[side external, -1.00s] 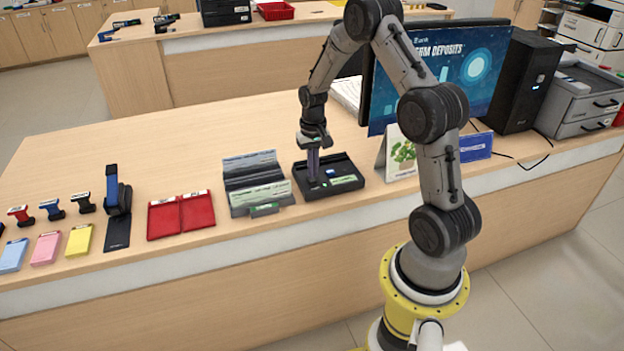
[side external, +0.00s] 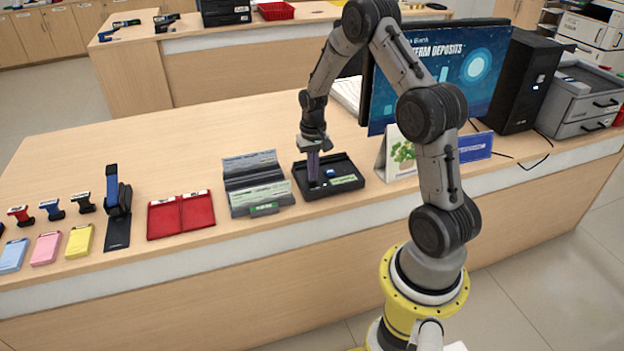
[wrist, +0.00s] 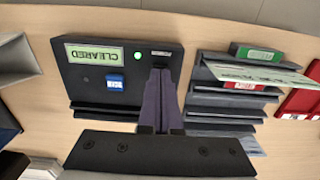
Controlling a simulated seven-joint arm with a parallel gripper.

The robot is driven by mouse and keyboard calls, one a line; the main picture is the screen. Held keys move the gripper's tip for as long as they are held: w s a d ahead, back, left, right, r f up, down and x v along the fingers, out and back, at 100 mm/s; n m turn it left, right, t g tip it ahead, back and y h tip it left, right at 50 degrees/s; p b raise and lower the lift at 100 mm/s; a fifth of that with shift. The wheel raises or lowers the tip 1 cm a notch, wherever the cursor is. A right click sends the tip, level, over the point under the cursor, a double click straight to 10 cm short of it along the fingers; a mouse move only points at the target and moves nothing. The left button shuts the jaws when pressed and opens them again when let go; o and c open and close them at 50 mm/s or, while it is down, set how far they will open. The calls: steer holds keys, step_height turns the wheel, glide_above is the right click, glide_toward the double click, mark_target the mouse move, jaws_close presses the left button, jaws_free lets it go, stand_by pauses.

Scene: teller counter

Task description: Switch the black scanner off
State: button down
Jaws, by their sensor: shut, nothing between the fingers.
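The black scanner (side external: 342,164) lies on the counter, left of the monitor. In the wrist view the scanner (wrist: 80,88) shows a pale green display (wrist: 95,55) reading CLEARED, a lit green light (wrist: 138,56), a blue button (wrist: 115,82) and a small dark labelled part (wrist: 160,53) near one corner. My gripper (side external: 315,183) is shut and empty, pointing down at the scanner's left part. In the wrist view my fingertips (wrist: 160,72) appear just beside the small labelled part. I cannot tell whether they touch the scanner; they hide part of its surface.
A dark slip holder (side external: 255,183) stands close on the left, with red folders (side external: 181,215) beyond it. A sign with a plant picture (side external: 398,155) and the monitor (side external: 440,75) stand on the right. Stamps and coloured pads lie at the far left.

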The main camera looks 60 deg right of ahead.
steer(key=shift+f, duration=0.5)
steer(key=shift+r, duration=3.55)
